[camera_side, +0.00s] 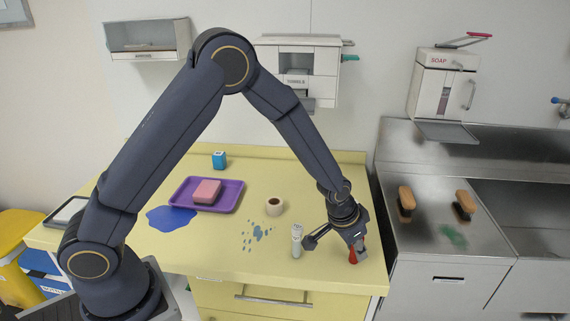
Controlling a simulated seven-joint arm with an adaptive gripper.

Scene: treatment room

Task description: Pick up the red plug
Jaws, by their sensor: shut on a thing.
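The red plug (352,256) is a small red piece near the right front of the yellow counter. My gripper (354,249) points down over it, with its fingers around the plug's upper part. My gripper is shut on the plug and hides part of it. I cannot tell whether the plug's lower end touches the counter.
A white bottle (297,241) stands close left of my gripper. A cup (274,206) and a purple tray (232,197) with a pink sponge (206,191) are further left. Blue spills (171,218) mark the yellow counter (215,255). A steel sink unit (430,262) adjoins on the right.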

